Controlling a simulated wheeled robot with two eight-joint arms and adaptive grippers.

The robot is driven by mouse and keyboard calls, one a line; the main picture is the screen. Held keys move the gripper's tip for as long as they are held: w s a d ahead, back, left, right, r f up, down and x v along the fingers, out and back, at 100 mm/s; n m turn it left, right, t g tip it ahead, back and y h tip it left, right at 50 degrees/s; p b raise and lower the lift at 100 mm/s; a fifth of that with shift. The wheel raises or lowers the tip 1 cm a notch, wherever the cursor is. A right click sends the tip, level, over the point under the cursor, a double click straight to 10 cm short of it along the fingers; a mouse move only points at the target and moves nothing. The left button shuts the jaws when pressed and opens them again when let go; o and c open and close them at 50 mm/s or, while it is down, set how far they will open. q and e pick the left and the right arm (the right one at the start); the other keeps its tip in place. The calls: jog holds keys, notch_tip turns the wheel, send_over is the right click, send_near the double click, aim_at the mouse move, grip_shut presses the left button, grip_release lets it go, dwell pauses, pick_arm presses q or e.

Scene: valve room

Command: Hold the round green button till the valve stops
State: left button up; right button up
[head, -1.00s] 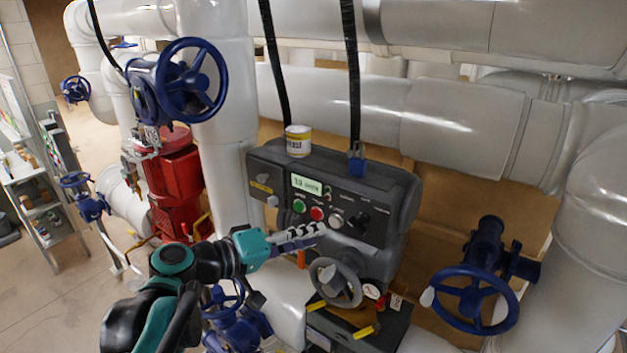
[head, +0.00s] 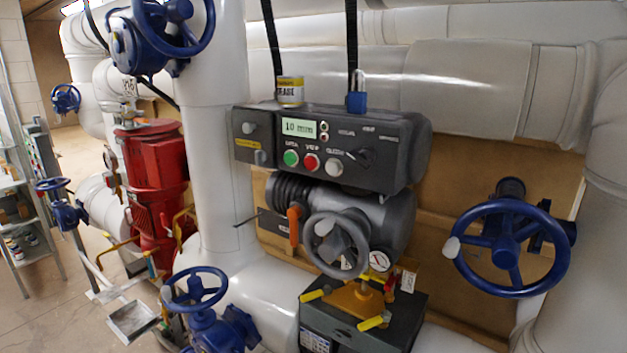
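The round green button (head: 291,158) sits on the front of the dark grey control box (head: 400,140), under a small lit display (head: 299,128). A red button (head: 311,163) and a white button (head: 334,167) are to its right. The green button is unobstructed and nothing touches it. Below the box is a grey valve actuator with a grey handwheel (head: 336,243). Neither of my grippers shows in the head view.
Blue handwheels stand at the lower left (head: 195,290), upper left (head: 165,25) and right (head: 512,247). An orange lever (head: 294,226) juts below the box. A tin (head: 290,92) and a blue padlock (head: 357,101) are on top. A toolbox (head: 365,318) stands in front.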

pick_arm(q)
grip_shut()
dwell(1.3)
